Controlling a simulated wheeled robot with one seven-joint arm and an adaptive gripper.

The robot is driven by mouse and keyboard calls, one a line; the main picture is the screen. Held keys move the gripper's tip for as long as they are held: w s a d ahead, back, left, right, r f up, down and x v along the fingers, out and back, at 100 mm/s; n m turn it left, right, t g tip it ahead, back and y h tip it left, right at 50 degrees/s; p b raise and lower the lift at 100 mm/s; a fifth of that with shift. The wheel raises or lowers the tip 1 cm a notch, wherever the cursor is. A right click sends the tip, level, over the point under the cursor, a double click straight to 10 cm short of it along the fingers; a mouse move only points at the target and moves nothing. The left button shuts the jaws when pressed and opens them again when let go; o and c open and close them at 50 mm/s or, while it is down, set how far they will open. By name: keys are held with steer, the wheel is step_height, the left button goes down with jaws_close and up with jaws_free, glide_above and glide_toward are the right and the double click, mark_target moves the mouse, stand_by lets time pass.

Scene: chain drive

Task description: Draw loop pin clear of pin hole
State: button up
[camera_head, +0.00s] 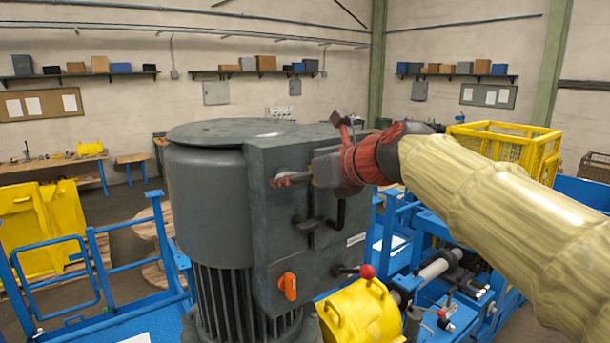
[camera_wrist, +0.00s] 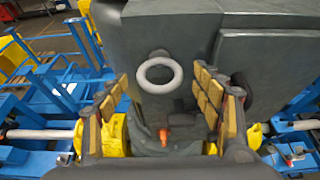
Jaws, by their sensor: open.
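The loop pin (camera_wrist: 143,80) shows in the wrist view as a pale grey ring on the dark grey housing (camera_wrist: 188,38). Its shank and the pin hole are hidden behind the ring. My gripper (camera_wrist: 163,88) is open, with one padded finger on each side of the ring and clear gaps to both. The ring sits nearer the left finger. In the head view my gripper (camera_head: 291,179) points left across the front of the housing (camera_head: 270,225); the pin is not clearly made out there.
An orange handle (camera_head: 288,285) sits low on the housing, with dark levers (camera_head: 308,224) above it. A red-knobbed lever (camera_head: 367,271) and a yellow cover (camera_head: 362,315) stand below my arm. Blue railings (camera_head: 60,270) flank the machine.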

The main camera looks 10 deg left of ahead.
steer(key=shift+c, duration=1.3)
steer(key=c, duration=1.1)
steer(key=shift+c, duration=0.2)
